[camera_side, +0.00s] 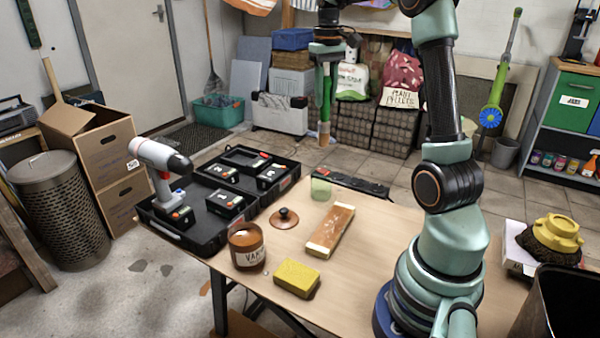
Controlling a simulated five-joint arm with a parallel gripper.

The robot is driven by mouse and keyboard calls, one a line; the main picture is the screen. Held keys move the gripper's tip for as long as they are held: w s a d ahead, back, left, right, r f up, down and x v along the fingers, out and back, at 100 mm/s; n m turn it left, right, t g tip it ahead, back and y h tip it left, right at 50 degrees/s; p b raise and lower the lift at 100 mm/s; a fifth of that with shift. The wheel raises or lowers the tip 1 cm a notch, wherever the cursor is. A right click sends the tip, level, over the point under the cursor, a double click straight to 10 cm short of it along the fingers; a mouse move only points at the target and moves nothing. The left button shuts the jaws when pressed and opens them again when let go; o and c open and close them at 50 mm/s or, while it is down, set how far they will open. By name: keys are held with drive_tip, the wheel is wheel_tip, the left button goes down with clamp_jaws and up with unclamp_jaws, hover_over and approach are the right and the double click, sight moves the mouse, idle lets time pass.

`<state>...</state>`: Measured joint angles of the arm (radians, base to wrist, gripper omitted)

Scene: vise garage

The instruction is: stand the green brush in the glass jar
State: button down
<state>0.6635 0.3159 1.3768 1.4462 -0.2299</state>
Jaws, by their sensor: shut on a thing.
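The green brush (326,98) hangs upright in the air with its tan end pointing down. My gripper (327,62) is shut on the upper part of its handle. A small pale green see-through vessel (320,189), which looks like the glass jar, stands at the far edge of the table. The brush's lower end appears above this vessel in the picture, with a clear gap between them. How far apart they are in depth I cannot tell. The inside of the vessel is not clearly visible.
An amber labelled jar (246,246), a brown knobbed lid (284,218), a yellow sponge (297,278) and a wood block (331,230) lie on the table (380,222). An open black tool case (188,232) with a drill (160,160) is left. A dark strip (350,184) lies behind the vessel.

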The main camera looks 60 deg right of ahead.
sight(323, 146)
drive_tip(key=shift+f, duration=6.15)
drive_tip(key=shift+c, duration=2.3)
unclamp_jaws()
drive_tip(key=shift+r, duration=0.1)
wheel_tip(323, 146, up, 12)
drive_tip(key=shift+f, duration=0.1)
drive_tip(key=shift+a, duration=0.1)
